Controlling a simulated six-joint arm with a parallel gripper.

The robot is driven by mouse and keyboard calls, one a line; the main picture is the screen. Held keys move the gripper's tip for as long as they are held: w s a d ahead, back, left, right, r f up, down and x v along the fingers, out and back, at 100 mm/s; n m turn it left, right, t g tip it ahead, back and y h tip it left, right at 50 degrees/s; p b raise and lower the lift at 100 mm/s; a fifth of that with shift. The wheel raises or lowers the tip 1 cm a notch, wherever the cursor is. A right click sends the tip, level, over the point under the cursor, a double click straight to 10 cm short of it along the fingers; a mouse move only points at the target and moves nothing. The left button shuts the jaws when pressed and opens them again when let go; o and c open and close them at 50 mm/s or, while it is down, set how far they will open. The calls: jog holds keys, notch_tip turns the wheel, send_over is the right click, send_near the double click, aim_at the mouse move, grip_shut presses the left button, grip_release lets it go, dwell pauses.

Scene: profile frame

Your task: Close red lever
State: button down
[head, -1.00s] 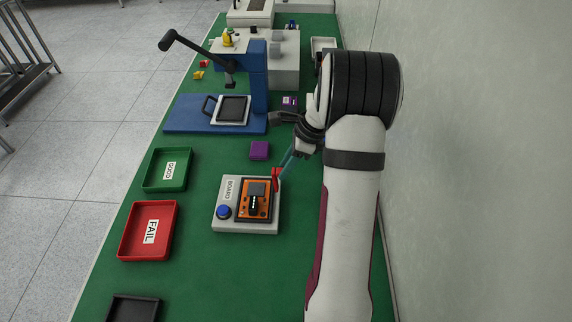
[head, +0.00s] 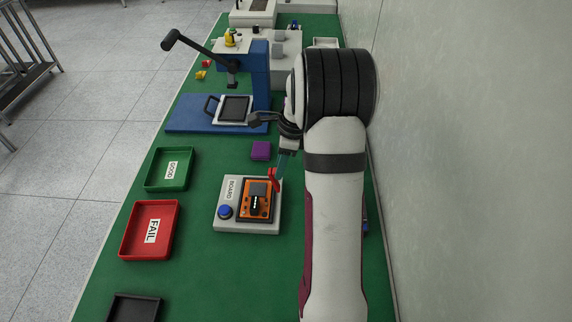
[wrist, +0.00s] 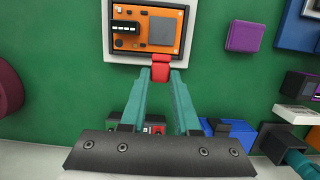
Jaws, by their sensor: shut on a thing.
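The red lever (head: 272,182) stands at the right edge of the light grey board fixture (head: 227,218). It also shows in the wrist view (wrist: 161,66) at the near edge of the fixture. An orange circuit board (head: 244,212) with a dark chip sits in the fixture, and it is at the top of the wrist view (wrist: 172,50). My gripper (head: 277,174) reaches down to the lever from the upper right. In the wrist view its teal fingers (wrist: 161,77) close on both sides of the lever. The lever's far side is hidden.
A blue button (head: 225,212) is on the fixture's left part. A purple block (head: 261,150) lies just behind. A blue press (head: 190,125) stands further back. A green tray (head: 187,184) and a red tray (head: 134,252) lie left. A wall runs along the right.

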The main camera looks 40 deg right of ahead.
jog(key=w+a+g+h, duration=0.1)
jog(key=w+a+f+g+h, duration=0.1)
jog(key=w+a+g+h, duration=0.2)
jog(key=g+h, duration=0.1)
jog(key=shift+w+a+f, duration=0.15)
jog(key=shift+a+f, duration=0.05)
jog(key=shift+f, duration=0.1)
jog(key=f+g+h, duration=0.1)
jog(key=w+a+f+g+h, duration=0.1)
jog(key=shift+w+a+g+h, duration=0.3)
jog(key=shift+w+a+f+g+h, duration=0.15)
jog(key=shift+f+g+h, duration=0.3)
jog(key=shift+f, duration=0.05)
jog(key=shift+w+a+f+g+h, duration=0.2)
jog(key=shift+f+g+h, duration=0.25)
jog(key=shift+g+h, duration=0.05)
jog(key=shift+w+a+f+g+h, duration=0.15)
jog(key=shift+f+g+h, duration=0.3)
jog(key=shift+f, duration=0.05)
jog(key=c, duration=0.6)
grip_release()
jog(key=shift+c, duration=0.2)
jog(key=shift+r, duration=0.15)
